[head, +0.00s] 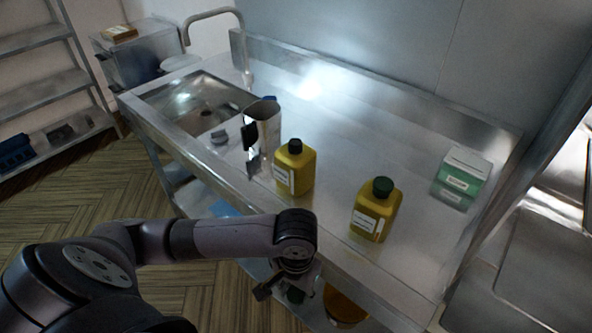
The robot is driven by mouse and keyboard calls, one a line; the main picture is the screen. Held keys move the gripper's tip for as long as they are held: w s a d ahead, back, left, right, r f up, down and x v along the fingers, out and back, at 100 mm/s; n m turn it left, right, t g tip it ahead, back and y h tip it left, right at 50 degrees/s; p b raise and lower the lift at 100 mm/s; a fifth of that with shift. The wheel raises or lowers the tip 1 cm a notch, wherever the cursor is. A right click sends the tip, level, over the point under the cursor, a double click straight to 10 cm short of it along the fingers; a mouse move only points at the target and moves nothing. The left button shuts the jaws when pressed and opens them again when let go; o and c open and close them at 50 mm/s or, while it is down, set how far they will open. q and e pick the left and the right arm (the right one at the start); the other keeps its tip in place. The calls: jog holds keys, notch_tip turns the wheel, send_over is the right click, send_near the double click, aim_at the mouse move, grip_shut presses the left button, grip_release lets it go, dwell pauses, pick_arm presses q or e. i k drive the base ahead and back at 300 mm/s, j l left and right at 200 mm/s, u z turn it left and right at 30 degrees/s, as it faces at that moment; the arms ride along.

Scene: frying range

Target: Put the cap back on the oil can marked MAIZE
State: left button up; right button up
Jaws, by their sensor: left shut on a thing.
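Two yellow oil cans stand upright on the steel counter (330,110). The left oil can (285,178) has a dark top; I cannot tell if this is a cap or a bare neck. The right oil can (368,222) wears a dark green cap (382,187). Both have white labels too small to read, so I cannot tell which is MAIZE. My left gripper (291,291) hangs low in front of the counter's front edge, below both cans. It is shut on a small dark green thing (295,297), mostly hidden, perhaps a cap. My right gripper is out of view.
A tall metal container (262,133) with a black handle stands left of the cans, by the sink (195,102). A green and white box (462,178) stands at right. An orange round thing (345,304) is below the counter.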

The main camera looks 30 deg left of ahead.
aim_at(295, 164)
jog(key=j, duration=1.25)
jog(key=i+j, duration=0.15)
jog(key=j, duration=2.35)
jog(key=z, duration=1.45)
jog(key=j, duration=0.1)
